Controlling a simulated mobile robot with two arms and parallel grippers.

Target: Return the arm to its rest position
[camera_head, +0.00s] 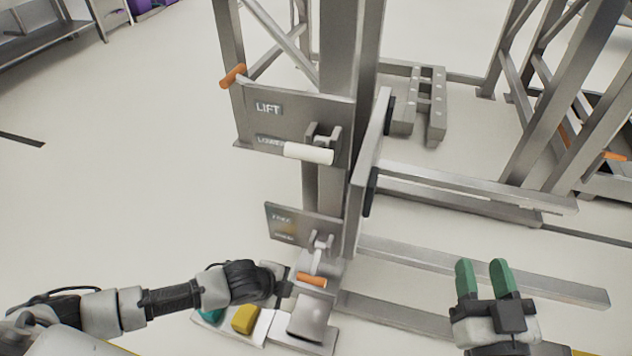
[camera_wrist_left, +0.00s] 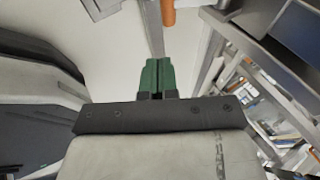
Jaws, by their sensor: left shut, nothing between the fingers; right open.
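My left arm (camera_head: 165,299) comes in from the left in the head view and reaches toward the base of the grey lift post. Its fingers cannot be made out there. In the left wrist view my left gripper (camera_wrist_left: 157,62) has its two green fingers pressed together with nothing between them. My right gripper (camera_head: 484,264) is at the lower right of the head view, with its two green fingers apart and empty. It is over the floor side, right of the post and apart from it.
The lift post carries a LIFT panel (camera_head: 275,113) with a white-handled lever (camera_head: 308,153) and an orange knob (camera_head: 233,75). A lower panel (camera_head: 292,230) has an orange-handled lever (camera_head: 311,280) close to my left arm. Yellow (camera_head: 245,319) and teal (camera_head: 211,316) pieces sit below.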

